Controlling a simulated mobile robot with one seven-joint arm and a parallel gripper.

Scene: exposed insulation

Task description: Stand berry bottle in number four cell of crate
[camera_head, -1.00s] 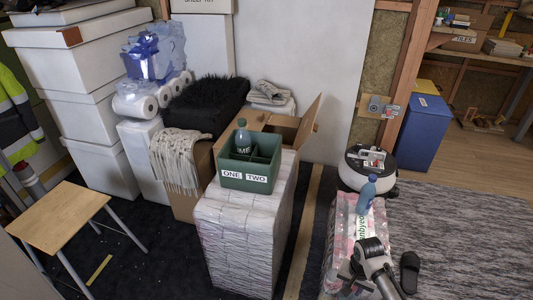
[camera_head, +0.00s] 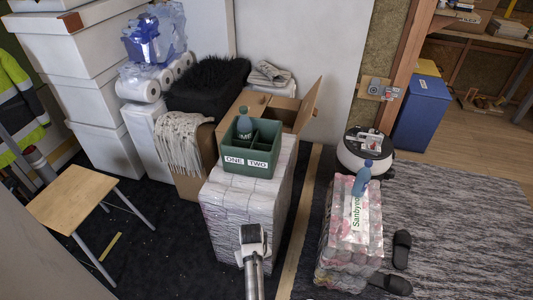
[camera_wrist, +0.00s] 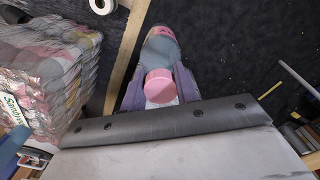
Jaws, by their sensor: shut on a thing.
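The green crate (camera_head: 250,162) has several cells and stands on a tall white wrapped stack; its front labels read ONE and TWO. A teal bottle (camera_head: 244,127), its label partly readable as "ME", stands upright in a back-left cell. My gripper (camera_wrist: 160,88) is shut on a bottle (camera_wrist: 160,50) with a pink cap and grey-blue body, which I take for the berry bottle. In the head view my arm is in front of the white stack, below the crate, and hides the held bottle. Any label for cell four is out of sight.
A blue bottle (camera_head: 363,178) stands on a wrapped bottle pack (camera_head: 352,225) at right. An open cardboard box (camera_head: 296,105) is right behind the crate. A wooden-topped stool (camera_head: 72,197) stands at left. Dark floor is free between stool and white stack.

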